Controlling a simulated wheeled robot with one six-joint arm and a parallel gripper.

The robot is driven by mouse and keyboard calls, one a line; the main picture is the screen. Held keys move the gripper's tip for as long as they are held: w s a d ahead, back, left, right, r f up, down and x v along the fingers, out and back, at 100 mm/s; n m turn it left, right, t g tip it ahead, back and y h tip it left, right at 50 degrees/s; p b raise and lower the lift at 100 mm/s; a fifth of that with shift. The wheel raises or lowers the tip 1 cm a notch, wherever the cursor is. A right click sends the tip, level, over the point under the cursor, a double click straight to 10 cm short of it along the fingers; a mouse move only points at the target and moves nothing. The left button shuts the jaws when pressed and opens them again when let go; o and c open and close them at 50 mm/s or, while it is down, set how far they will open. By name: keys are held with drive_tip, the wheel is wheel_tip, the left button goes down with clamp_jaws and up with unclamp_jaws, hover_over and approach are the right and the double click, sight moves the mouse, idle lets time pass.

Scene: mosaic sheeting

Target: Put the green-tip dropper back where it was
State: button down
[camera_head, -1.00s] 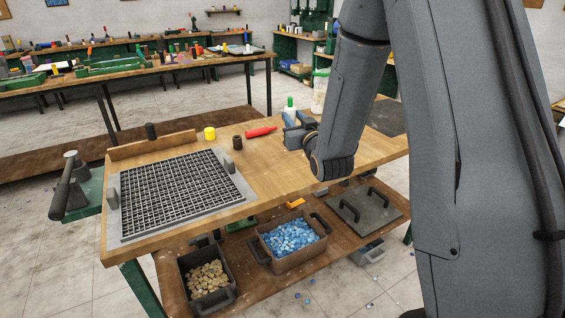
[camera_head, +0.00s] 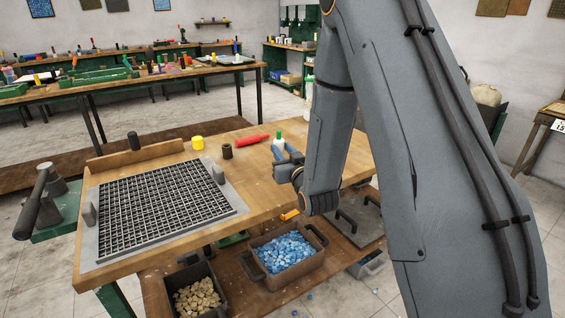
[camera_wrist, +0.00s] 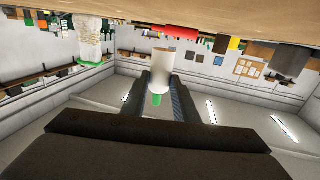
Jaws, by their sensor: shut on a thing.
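The green-tip dropper (camera_head: 279,145) is a small white bottle with a green tip. My gripper (camera_head: 284,154) is shut on it, over the right part of the wooden workbench (camera_head: 262,178). In the wrist view, which is upside down, the dropper (camera_wrist: 158,68) sits between the two fingers of my gripper (camera_wrist: 160,88). Its base looks apart from the bench top, with a small gap. The spot on the bench under it is partly hidden by my gripper and arm.
A red bottle (camera_head: 252,140) lies left of the dropper. A brown cylinder (camera_head: 227,152) and yellow pot (camera_head: 197,142) stand farther left, behind the grid tray (camera_head: 92,246). A white container (camera_head: 308,101) behind is partly hidden by my arm.

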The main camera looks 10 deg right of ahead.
drive_tip(key=shift+f, duration=2.05)
drive_tip(key=shift+f, duration=0.15)
drive_tip(key=c, duration=1.4)
unclamp_jaws()
drive_tip(key=s, duration=0.4)
drive_tip(key=s+d+b, duration=0.1)
drive_tip(key=s, duration=0.7)
drive_tip(key=shift+d+r+b, duration=0.15)
drive_tip(key=shift+r+b, duration=0.05)
drive_tip(key=shift+b, duration=0.1)
